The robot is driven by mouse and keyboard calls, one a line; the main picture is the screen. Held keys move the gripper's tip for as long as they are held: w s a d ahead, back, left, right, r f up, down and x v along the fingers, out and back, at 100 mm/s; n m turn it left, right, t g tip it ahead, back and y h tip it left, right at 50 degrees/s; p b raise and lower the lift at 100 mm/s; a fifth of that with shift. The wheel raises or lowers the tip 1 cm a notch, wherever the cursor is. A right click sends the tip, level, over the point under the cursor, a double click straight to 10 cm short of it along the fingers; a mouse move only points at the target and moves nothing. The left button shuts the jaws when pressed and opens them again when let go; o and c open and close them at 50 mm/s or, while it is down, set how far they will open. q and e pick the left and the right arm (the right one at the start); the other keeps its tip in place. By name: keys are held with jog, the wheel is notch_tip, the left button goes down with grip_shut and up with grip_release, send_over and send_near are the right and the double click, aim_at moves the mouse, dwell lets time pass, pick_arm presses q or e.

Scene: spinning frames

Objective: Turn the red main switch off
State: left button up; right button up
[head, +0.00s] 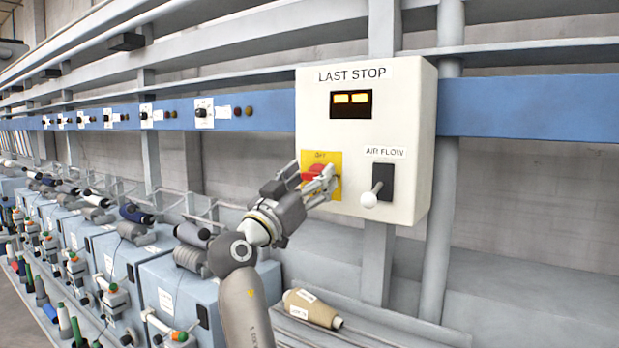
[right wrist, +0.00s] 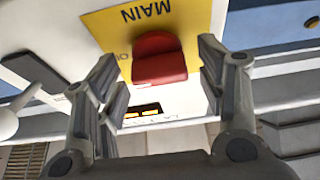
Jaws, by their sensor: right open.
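The red main switch (head: 314,171) sits on a yellow plate (head: 335,157) on the front of a white control box (head: 412,110). "OFF" shows above it; my fingers partly cover it in the head view. My right gripper (head: 318,186) is open in front of it. In the right wrist view, the red switch knob (right wrist: 158,60) shows between the two spread fingers of the gripper (right wrist: 157,66), below the upside-down word "MAIN". I cannot tell whether a finger touches it. My left gripper is not in view.
An "AIR FLOW" lever with a white ball (head: 369,199) stands just right of the switch. A lit "LAST STOP" display (head: 351,104) is above. A tan cone (head: 313,308) lies on the ledge below. Spinning units (head: 112,262) line the left.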

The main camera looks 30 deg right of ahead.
jog(key=c, duration=1)
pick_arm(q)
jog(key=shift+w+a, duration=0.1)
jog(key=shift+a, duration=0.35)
